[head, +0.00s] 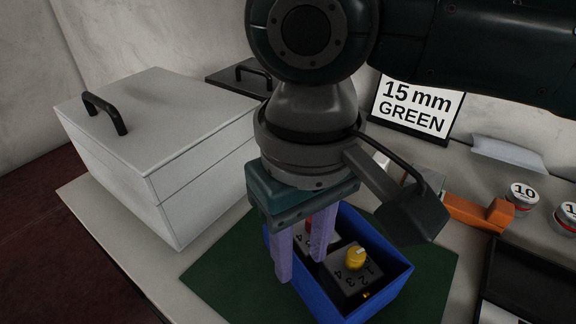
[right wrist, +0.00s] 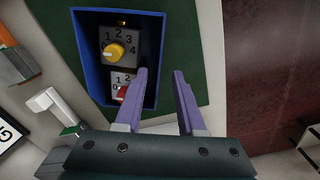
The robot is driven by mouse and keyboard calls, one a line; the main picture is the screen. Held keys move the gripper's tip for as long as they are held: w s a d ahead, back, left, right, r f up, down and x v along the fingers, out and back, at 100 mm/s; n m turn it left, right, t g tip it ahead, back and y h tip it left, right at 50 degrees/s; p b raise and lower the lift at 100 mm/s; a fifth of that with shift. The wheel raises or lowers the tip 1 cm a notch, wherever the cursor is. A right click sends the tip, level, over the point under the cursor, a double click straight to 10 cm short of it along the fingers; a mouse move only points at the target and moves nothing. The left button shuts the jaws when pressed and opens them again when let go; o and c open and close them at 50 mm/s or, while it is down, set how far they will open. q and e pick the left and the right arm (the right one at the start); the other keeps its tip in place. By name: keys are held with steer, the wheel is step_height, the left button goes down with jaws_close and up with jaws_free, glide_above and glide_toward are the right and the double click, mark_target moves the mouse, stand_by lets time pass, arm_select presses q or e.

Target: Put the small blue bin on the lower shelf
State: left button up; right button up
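The small blue bin (head: 392,290) sits on a dark green mat (head: 232,272) on the table. It holds two grey blocks with numbered dials, one with a yellow knob (head: 355,257) and one with a red knob; the bin also shows in the right wrist view (right wrist: 160,50). My right gripper (head: 301,268) is open, pointing down at the bin's left side. One purple finger is over the bin's inside and the other is outside that wall; I cannot tell whether either touches it. My left gripper is not in view. No lower shelf is visible.
A white lidded box (head: 150,150) with a black handle stands to the left. A sign reading "15 mm GREEN" (head: 415,105) stands behind. An orange-handled item (head: 475,213), labelled round weights (head: 522,197) and a black tray (head: 520,270) lie to the right.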

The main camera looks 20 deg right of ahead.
mark_target(298, 291)
steer(key=f, duration=0.3)
steer(key=f+b, duration=0.1)
steer(key=f, duration=0.1)
steer(key=shift+w+f, duration=0.2)
steer(key=shift+f, duration=0.2)
jaws_close()
stand_by(1.0)
